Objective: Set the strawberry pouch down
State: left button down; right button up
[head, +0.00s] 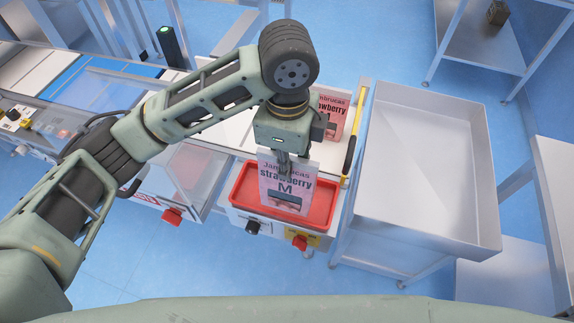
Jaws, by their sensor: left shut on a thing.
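My left gripper (284,160) points down and is shut on the top of a pale pink strawberry pouch (285,187). A second, redder strawberry pouch (331,112) stands behind, partly hidden by my left arm and gripper. My right gripper is not in view.
A large steel bin (420,180) on legs stands right of the red tray. Machines with red knobs (172,216) line the left side. A steel table (470,45) with a small brown box (497,12) is at the back right. Blue floor shows between.

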pick_arm(q)
jog(key=w+f+p, duration=0.2)
jog(key=w+f, duration=0.6)
jog(key=f, duration=0.1)
jog(key=shift+w+d, duration=0.15)
jog(key=shift+w, duration=0.15)
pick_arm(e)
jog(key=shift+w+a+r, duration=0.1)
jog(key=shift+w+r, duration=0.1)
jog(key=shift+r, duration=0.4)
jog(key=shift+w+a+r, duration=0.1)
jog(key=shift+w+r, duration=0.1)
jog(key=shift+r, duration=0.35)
pick_arm(q)
jog(key=shift+f, duration=0.15)
jog(key=c, duration=1.7)
grip_release()
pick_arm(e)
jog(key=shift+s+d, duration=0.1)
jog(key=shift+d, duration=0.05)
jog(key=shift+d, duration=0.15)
pick_arm(q)
notch_tip(320, 180, up, 12)
jog(key=shift+r+b, duration=0.1)
jog(key=shift+b, duration=1)
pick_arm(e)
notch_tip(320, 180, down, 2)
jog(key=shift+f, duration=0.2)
